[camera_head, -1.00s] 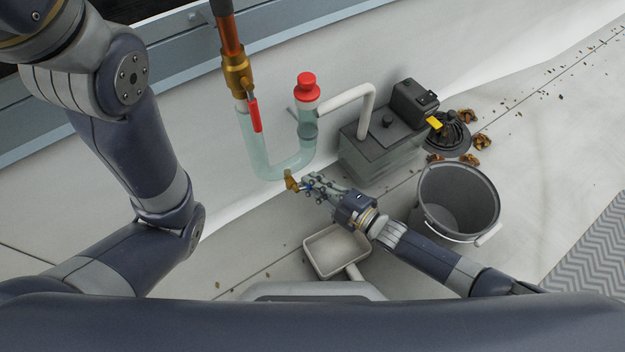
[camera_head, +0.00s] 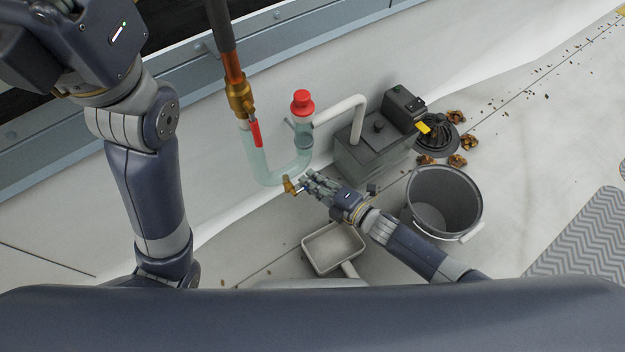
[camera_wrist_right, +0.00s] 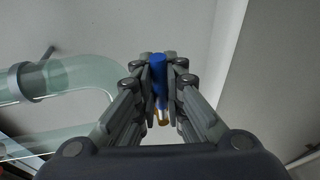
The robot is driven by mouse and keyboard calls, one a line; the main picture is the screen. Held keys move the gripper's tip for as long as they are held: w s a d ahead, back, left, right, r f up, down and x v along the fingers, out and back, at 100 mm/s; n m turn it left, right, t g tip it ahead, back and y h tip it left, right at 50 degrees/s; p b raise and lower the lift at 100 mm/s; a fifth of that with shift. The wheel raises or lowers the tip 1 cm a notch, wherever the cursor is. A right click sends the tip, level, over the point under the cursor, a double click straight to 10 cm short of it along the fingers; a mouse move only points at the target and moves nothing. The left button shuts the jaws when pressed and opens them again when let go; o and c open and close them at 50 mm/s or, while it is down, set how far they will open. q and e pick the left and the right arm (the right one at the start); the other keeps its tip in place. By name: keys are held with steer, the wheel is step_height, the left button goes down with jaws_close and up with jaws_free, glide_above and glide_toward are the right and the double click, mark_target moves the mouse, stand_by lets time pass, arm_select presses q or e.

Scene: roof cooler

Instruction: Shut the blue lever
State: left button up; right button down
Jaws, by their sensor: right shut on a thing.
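The blue lever (camera_wrist_right: 158,75) shows in the right wrist view, upright between the two fingers, with brass at its lower end. My right gripper (camera_wrist_right: 160,85) is shut on it. In the head view, the brass valve (camera_head: 291,186) is at the lower bend of the clear U-shaped pipe (camera_head: 265,172). My right gripper (camera_head: 310,183) reaches it from the lower right, and its fingers mostly hide the lever there. My left arm shows at the left, but its gripper is out of view.
A red lever (camera_head: 255,133) is on the upper brass valve (camera_head: 239,97), and a red cap (camera_head: 302,103) tops the pipe. A pump box (camera_head: 370,150), a grey bucket (camera_head: 465,208) and a scoop (camera_head: 335,268) stand near my right arm. Leaves lie around the roof drain (camera_head: 443,138).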

steer(key=c, duration=1.7)
jaws_free()
steer(key=shift+o, duration=0.2)
steer(key=v, duration=0.7)
steer(key=shift+s+d, duration=0.2)
